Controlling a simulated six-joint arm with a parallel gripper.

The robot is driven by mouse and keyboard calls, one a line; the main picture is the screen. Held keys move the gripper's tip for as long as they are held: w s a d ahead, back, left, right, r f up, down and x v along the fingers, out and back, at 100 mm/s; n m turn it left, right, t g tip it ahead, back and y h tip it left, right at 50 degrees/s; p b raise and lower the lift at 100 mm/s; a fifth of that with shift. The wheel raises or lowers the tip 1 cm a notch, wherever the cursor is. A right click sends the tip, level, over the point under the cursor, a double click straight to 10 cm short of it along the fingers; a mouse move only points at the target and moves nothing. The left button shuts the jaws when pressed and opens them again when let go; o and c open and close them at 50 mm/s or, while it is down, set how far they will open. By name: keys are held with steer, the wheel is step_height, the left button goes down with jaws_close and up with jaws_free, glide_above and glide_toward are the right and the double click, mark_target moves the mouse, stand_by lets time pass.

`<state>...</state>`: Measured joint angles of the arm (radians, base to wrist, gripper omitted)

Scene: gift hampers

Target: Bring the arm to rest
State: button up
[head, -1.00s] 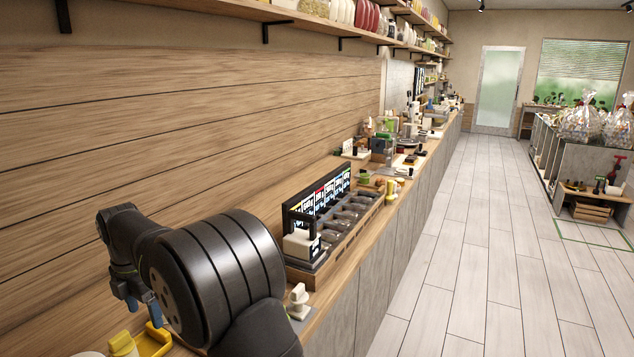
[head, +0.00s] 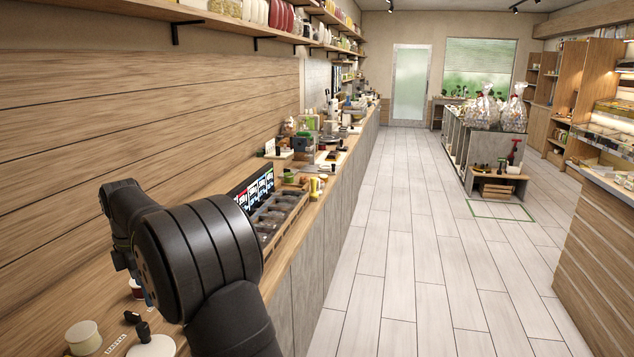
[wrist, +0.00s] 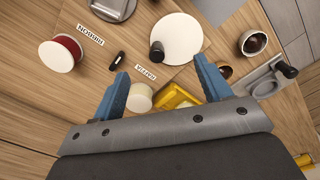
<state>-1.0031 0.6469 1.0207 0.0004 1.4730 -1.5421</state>
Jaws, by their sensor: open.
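My gripper (wrist: 160,88) shows in the wrist view with its two blue fingers spread apart and nothing between them. It is above the wooden counter (wrist: 25,105), pointing down at it. In the head view my arm is folded at the lower left, over the counter, and its black links hide most of the gripper.
A bin rack (head: 270,215) stands farther along the counter. The tiled aisle (head: 400,240) is clear.

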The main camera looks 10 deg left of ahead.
steer(key=w+d+m, duration=0.8)
steer(key=w+d, duration=0.2)
steer(key=w, duration=0.4)
steer(key=s+a+f, duration=0.1)
steer(key=a+f, duration=0.2)
steer(key=a, duration=0.3)
steer(key=shift+s+a+f, duration=0.3)
steer(key=shift+s, duration=0.05)
